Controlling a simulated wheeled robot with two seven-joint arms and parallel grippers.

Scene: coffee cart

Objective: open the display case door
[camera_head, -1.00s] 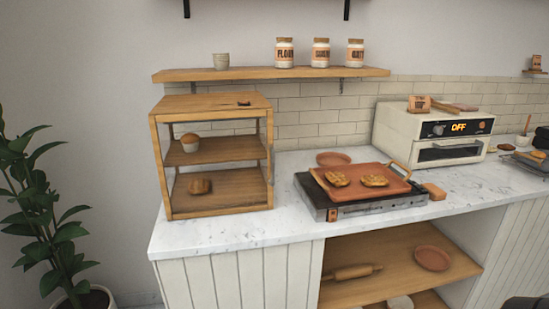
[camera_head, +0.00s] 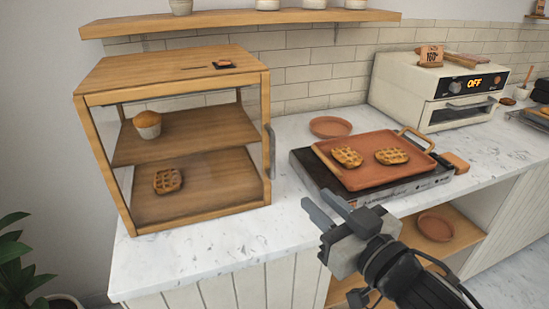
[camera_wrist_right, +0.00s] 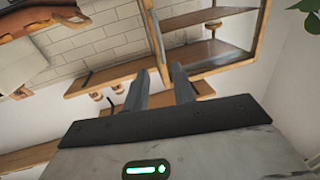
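The display case (camera_head: 173,65) is a wooden box with a clear front, standing at the left end of the marble counter. Its door (camera_head: 190,98) looks shut, with a grey upright handle (camera_head: 271,152) at its right edge. A muffin (camera_head: 148,124) is on the upper shelf and a waffle-like pastry (camera_head: 167,181) on the lower. My right gripper (camera_head: 314,197) is open and empty, in front and to the right of the handle, apart from it. In the right wrist view, the open fingers (camera_wrist_right: 158,72) point toward the case frame (camera_wrist_right: 258,38). My left gripper is not in view.
A griddle with an orange tray (camera_head: 365,180) and two pastries stands right of the case. An oven (camera_head: 435,95) is behind it. A wall shelf (camera_head: 250,19) hangs above the case. Bare counter (camera_head: 215,240) lies in front of the case.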

